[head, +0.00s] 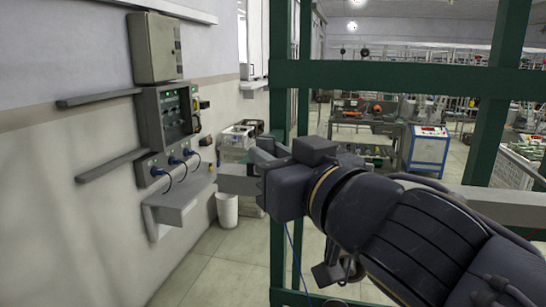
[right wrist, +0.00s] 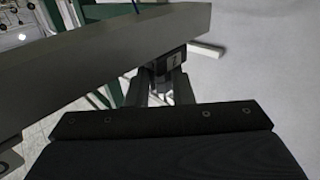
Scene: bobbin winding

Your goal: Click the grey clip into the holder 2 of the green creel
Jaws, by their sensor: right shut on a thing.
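The green creel (head: 390,77) is a frame of dark green posts and rails, with a pale grey bar (head: 482,204) across it. The same bar crosses the right wrist view (right wrist: 95,60). A dark holder block (right wrist: 172,63) with a label that seems to read 2 sits at the bar's edge. My right gripper (head: 267,157) is at the bar's left end; in the right wrist view its fingers (right wrist: 168,84) reach the holder block. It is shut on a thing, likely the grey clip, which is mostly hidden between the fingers. My left gripper is not in view.
A grey wall panel (head: 165,115) with blue plugs and a small shelf (head: 178,205) stand at the left. A white bin (head: 227,210) is on the floor. A blue thread (head: 292,245) hangs below my right gripper. Workbenches and machines are farther back.

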